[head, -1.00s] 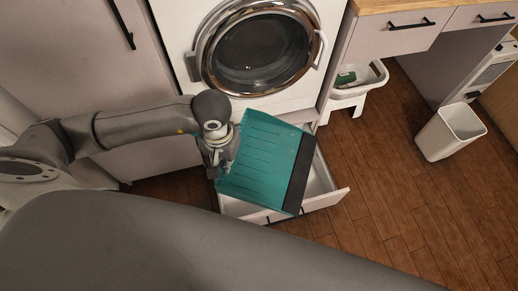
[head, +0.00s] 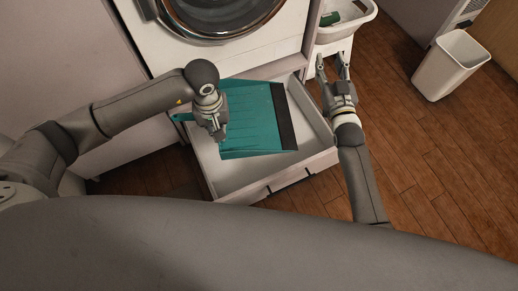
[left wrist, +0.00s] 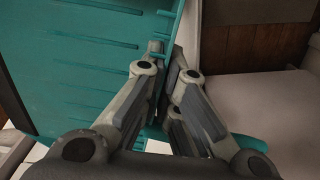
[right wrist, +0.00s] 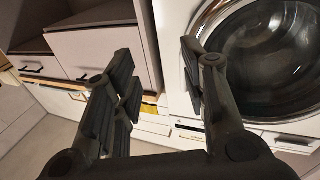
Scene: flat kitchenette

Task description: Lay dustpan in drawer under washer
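The teal dustpan (head: 250,120) with a dark front lip is over the open white drawer (head: 240,190) under the washer (head: 215,15). My left gripper (head: 218,135) is shut on the dustpan's near left edge; its fingers (left wrist: 168,60) pinch the teal rim in the left wrist view. The pan overlaps the drawer's opening; whether it touches the drawer floor I cannot tell. My right gripper (head: 333,72) is open and empty, just right of the drawer. In the right wrist view its fingers (right wrist: 160,75) are spread, with the washer door (right wrist: 270,50) behind.
A white basket (head: 345,22) with a green item (head: 330,19) stands right of the washer. A white bin (head: 452,65) stands on the wooden floor at the right. The floor (head: 420,140) between the right arm and the bin is clear.

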